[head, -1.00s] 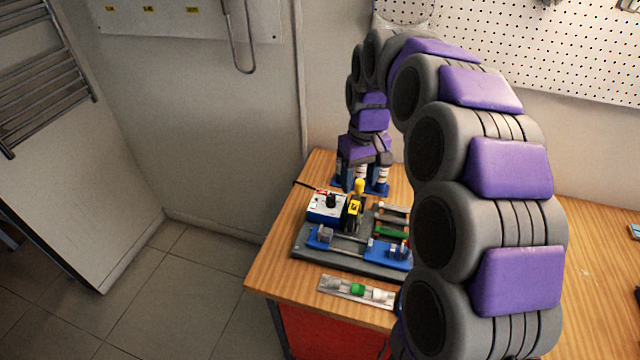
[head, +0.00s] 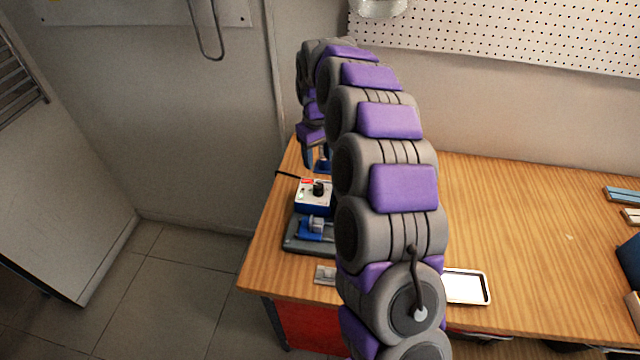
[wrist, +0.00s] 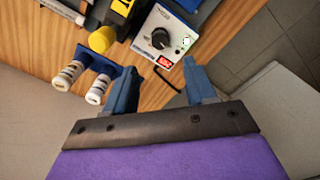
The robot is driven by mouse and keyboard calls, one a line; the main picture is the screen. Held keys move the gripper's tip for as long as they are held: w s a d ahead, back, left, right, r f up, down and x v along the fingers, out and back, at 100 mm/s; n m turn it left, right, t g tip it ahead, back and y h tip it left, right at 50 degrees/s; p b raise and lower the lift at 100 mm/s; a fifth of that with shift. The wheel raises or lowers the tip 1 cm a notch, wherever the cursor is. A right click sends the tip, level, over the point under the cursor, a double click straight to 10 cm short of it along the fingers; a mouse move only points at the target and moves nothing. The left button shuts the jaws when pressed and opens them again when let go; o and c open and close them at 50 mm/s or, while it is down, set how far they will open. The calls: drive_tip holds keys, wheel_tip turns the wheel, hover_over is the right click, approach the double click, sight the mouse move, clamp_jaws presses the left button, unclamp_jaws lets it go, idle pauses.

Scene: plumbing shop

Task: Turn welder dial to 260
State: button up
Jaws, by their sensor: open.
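The welder control box (head: 309,203) is white on top with blue sides, a red display and a black dial (head: 319,188). It stands at the table's left side. In the wrist view, the box (wrist: 178,22) is at top centre, with its dial (wrist: 159,38) facing the camera beyond the fingertips. The dial's number marks are too small to read. My gripper (wrist: 160,66) is open and empty, its two blue fingers spread below the box and apart from the dial. In the head view, my gripper (head: 318,160) is just behind the box, partly hidden by my arm.
A blue clamp fixture (head: 316,229) stands in front of the box. A yellow-and-black tool (wrist: 104,38) and a blue holder with white-banded cylinders (wrist: 83,76) are beside it. A black cable (head: 288,174) leaves the box. The table's right half is mostly clear.

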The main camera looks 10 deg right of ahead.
hover_over(319, 185)
drive_tip(key=a, duration=0.2)
drive_tip(key=f, duration=0.5)
drive_tip(key=shift+d+f+b, duration=0.2)
drive_tip(key=shift+f+b, duration=0.1)
drive_tip(key=shift+b, duration=0.1)
drive_tip(key=d+f, duration=0.1)
drive_tip(key=f, duration=0.2)
drive_tip(key=d+f, duration=0.1)
drive_tip(key=shift+d+f+b, duration=0.3)
drive_tip(key=shift+d+b, duration=0.05)
drive_tip(key=shift+b, duration=0.05)
drive_tip(key=shift+a+f, duration=0.1)
drive_tip(key=shift+f, duration=0.1)
drive_tip(key=shift+a+f, duration=0.2)
drive_tip(key=shift+a, duration=0.9)
drive_tip(key=shift+d, duration=0.9)
drive_tip(key=c, duration=0.6)
drive_tip(key=shift+a, duration=0.45)
drive_tip(key=c, duration=0.4)
drive_tip(key=shift+d, duration=0.15)
